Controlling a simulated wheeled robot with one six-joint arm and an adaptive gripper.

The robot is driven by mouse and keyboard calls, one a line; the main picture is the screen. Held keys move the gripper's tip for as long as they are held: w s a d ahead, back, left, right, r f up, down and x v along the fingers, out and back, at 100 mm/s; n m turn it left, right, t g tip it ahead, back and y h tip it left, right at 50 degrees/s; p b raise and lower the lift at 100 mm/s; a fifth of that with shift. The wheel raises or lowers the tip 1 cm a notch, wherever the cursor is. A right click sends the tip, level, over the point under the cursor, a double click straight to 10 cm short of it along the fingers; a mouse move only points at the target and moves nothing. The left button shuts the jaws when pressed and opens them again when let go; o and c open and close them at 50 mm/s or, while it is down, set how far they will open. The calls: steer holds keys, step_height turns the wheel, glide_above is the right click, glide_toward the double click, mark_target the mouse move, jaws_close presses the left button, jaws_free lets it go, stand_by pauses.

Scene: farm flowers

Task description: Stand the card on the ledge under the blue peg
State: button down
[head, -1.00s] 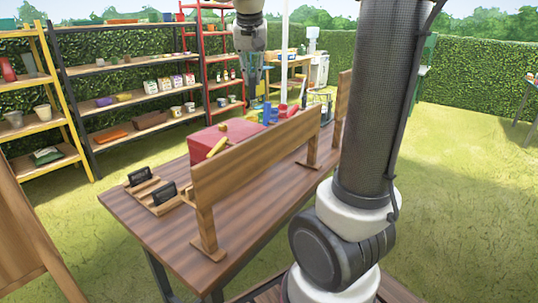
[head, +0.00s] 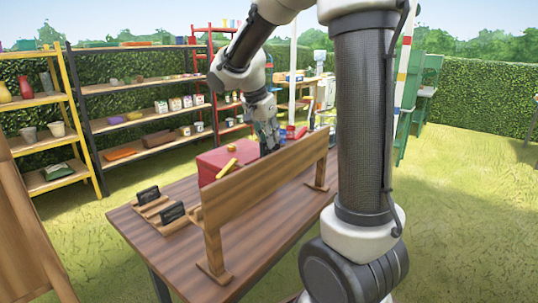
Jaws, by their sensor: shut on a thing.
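My gripper (head: 268,148) points down over the table, on the far side of the long wooden board, close to the red box's right end. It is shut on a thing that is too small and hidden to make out. The wooden board (head: 265,185) stands on feet along the table, its back towards me. Its far face, the ledge and the blue peg cannot be made out. Two small dark cards (head: 172,212) (head: 147,194) stand upright in a wooden holder (head: 158,209) at the table's left end.
A red box (head: 212,163) with a yellow item (head: 228,168) near it sits behind the board. Blue and red items (head: 294,132) lie at the table's far end. The table (head: 165,245) is bare at its near left. Shelves (head: 130,115) stand behind.

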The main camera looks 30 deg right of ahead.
steer(key=shift+f, duration=2.7)
steer(key=c, duration=1.5)
jaws_free()
steer(key=shift+f, duration=0.1)
steer(key=shift+o, duration=0.2)
steer(key=s+v, duration=0.1)
steer(key=v, duration=1.1)
steer(key=s+f+n+t+y, duration=0.1)
steer(key=s+n+y, duration=0.1)
steer(key=s+n, duration=0.5)
steer(key=s+f+n+t+y, duration=0.2)
steer(key=s+n, duration=0.5)
steer(key=s, duration=0.7)
steer(key=shift+a+f, duration=0.15)
steer(key=shift+a, duration=0.15)
steer(key=shift+s, duration=0.15)
